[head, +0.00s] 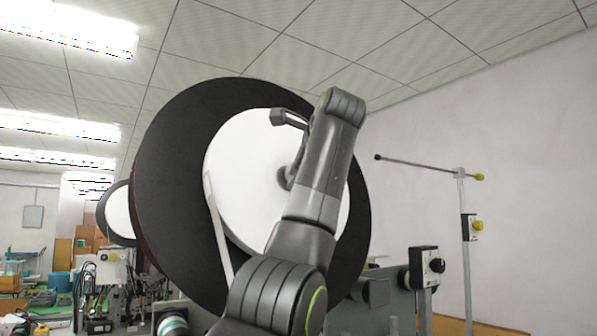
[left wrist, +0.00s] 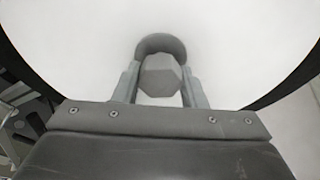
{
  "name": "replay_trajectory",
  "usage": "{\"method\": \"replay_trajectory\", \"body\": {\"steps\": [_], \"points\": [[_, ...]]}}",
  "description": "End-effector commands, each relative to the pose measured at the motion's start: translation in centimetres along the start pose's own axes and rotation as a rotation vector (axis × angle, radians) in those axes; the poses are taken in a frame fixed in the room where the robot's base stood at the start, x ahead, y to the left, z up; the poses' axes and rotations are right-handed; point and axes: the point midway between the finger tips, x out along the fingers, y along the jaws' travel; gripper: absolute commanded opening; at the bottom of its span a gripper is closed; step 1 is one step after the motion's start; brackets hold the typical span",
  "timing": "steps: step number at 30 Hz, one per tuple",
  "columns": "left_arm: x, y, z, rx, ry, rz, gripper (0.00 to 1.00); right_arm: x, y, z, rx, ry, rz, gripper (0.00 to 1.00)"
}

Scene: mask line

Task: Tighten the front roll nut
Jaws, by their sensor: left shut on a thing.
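The front roll (head: 245,150) is a large white disc of material with a wide black flange (head: 180,190) around it. The front roll nut (left wrist: 160,72) is a grey faceted knob with a round collar at the middle of the white face. In the head view a grey part of the hub (head: 284,178) shows beside my left arm, which hides the rest. My left gripper (left wrist: 160,88) has one finger on each side of the nut and is shut on it. My right gripper is in neither view.
A second, smaller-looking roll (head: 118,214) stands behind at the left. A switch box (head: 427,266) is at the lower right, and a post with a rod (head: 464,235) stands farther right. Machinery and benches fill the left background.

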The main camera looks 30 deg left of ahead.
Motion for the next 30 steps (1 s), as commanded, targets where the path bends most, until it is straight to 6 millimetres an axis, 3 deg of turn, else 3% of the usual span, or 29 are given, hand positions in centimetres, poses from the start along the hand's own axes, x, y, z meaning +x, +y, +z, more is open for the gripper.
{"method": "replay_trajectory", "body": {"steps": [11, 12, 17, 26, 30], "points": [[0.0, 0.0, 0.0, 0.007, 0.0, 0.002, 0.15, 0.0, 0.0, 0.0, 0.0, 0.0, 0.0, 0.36], [0.0, 0.0, 0.0, 0.007, 0.0, 0.002, 0.4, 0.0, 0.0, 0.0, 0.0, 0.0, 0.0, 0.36], [0.0, 0.0, 0.0, 0.006, 0.0, 0.002, 0.59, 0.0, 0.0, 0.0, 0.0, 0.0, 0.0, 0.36], [-0.2, 0.0, 0.0, 0.005, 0.0, 0.001, 0.59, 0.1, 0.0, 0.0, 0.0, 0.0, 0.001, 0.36], [-1.6, 0.1, -0.1, 0.005, 0.002, -0.003, 0.59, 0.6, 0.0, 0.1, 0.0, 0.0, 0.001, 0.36]]}}
